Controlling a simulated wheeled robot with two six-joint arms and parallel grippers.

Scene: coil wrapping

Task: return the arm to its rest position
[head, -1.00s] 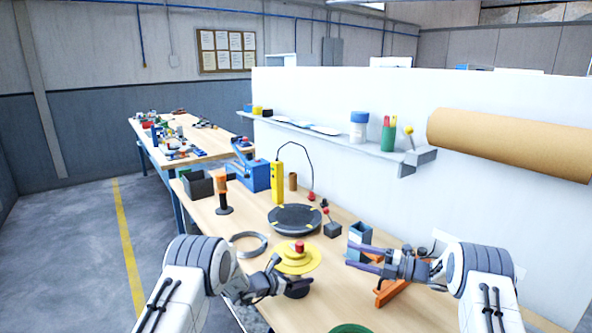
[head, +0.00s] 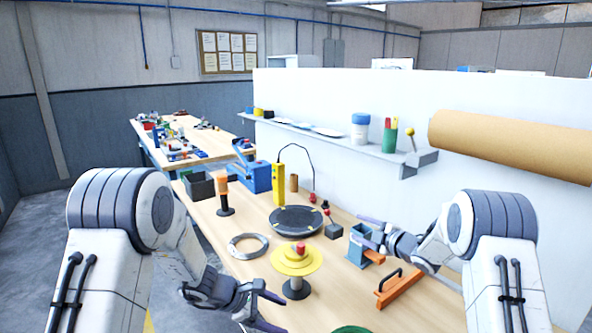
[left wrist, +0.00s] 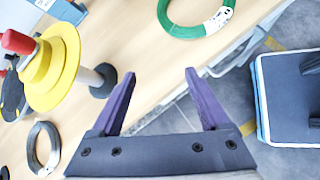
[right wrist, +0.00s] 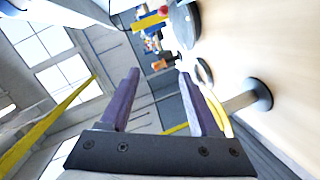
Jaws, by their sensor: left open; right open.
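My left gripper (head: 276,312) is open and empty at the bottom of the head view, near the bench's front edge and below the yellow spool stand (head: 297,259) with its red knob. In the left wrist view its purple fingers (left wrist: 160,76) have nothing between them. My right gripper (head: 362,231) is open at the blue upright holder (head: 355,252). One finger overlaps the holder's top in the head view; I cannot tell whether they touch. In the right wrist view its fingers (right wrist: 158,73) hold nothing.
A grey wire coil (head: 248,246) and a dark turntable (head: 297,221) lie on the bench. An orange tool (head: 398,289) lies right of the stand. A green coil (left wrist: 197,14) lies near the front. A shelf (head: 400,157) runs along the white partition.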

